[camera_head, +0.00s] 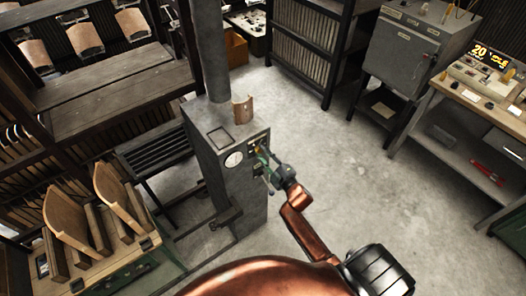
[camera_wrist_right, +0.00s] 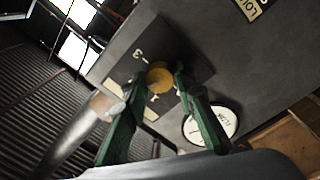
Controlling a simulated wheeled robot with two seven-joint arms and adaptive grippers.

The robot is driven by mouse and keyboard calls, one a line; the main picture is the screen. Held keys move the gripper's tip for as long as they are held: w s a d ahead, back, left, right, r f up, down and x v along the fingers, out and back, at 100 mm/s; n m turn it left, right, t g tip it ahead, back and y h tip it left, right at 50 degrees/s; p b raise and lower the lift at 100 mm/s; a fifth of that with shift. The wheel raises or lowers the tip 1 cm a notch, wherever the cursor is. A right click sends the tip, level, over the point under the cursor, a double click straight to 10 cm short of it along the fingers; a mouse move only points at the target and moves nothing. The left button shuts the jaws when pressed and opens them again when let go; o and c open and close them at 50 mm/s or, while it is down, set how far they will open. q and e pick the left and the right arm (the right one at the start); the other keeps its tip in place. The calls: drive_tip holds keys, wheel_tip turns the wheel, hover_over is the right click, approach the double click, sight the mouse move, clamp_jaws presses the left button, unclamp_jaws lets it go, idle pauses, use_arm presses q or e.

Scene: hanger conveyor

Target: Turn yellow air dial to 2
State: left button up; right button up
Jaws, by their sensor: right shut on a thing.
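The yellow air dial (camera_wrist_right: 159,77) sits on a dark plate (camera_wrist_right: 190,50) on the grey machine's face in the right wrist view. A "3" shows on the plate near the dial, but the other marks and the dial's pointer are hard to read. The two green fingers of my right gripper (camera_wrist_right: 160,82) are shut on the dial, one on each side. In the head view my right gripper (camera_head: 264,167) reaches the control panel on the grey machine (camera_head: 227,195), partly covering it. My left gripper is out of view.
A round white gauge (camera_head: 234,159) is on the machine face left of the gripper, also in the right wrist view (camera_wrist_right: 211,124). A curved wooden piece (camera_head: 243,109) stands on the machine's top. Open concrete floor lies to the right.

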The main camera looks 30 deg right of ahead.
drive_tip(key=shift+m+p, duration=0.45)
drive_tip(key=shift+m, duration=0.45)
drive_tip(key=shift+f, duration=0.1)
drive_tip(key=o, duration=1.2)
drive_tip(key=shift+c, duration=0.2)
drive_tip(key=s, duration=1.2)
drive_tip(key=shift+d+f, duration=0.2)
drive_tip(key=shift+d, duration=0.1)
